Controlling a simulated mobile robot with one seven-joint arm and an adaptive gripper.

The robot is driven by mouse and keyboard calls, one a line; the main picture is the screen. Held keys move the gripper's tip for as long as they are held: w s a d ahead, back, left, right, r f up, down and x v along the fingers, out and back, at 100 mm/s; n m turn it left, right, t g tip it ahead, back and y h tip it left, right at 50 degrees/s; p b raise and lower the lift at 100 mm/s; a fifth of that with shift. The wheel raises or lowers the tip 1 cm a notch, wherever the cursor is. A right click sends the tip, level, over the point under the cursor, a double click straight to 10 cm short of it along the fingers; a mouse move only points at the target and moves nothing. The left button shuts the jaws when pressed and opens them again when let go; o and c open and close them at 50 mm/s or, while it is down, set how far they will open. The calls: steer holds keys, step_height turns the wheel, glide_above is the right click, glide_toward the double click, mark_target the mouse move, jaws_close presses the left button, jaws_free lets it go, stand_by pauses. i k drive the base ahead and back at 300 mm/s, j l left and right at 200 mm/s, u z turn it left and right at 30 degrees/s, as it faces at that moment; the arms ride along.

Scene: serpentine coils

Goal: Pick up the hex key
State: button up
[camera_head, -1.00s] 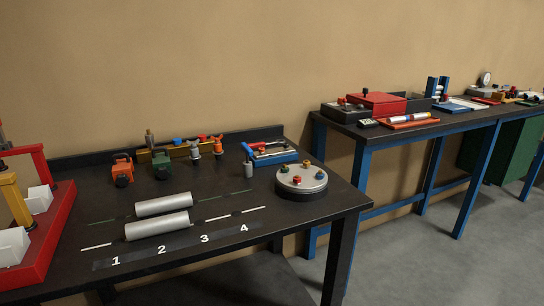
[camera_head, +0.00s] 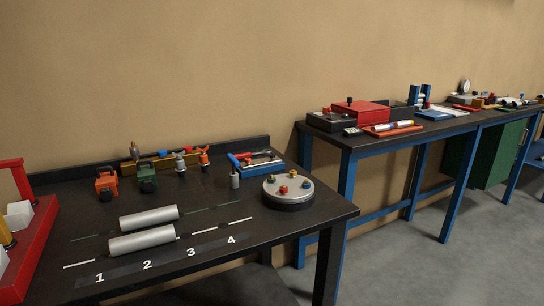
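I cannot pick out the hex key for certain at this size. A blue tray (camera_head: 264,167) with small tools on it sits at the back right of the near dark bench (camera_head: 215,262). A small grey cylinder (camera_head: 235,181) stands just left of the tray, with a blue piece by its top. My gripper is not in view.
The near bench holds a round silver plate (camera_head: 300,198) with coloured knobs, two grey cylinders (camera_head: 142,239), an orange device (camera_head: 106,184), a green device (camera_head: 147,178) and a red frame (camera_head: 35,250). A blue-legged bench (camera_head: 343,190) stands to the right. Grey floor (camera_head: 400,270) is clear in front.

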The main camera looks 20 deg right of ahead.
mark_target(236, 162)
steer(key=i+u, duration=0.2)
steer(key=u, duration=0.2)
steer(key=i+l+u, duration=0.15)
steer(key=u, duration=0.3)
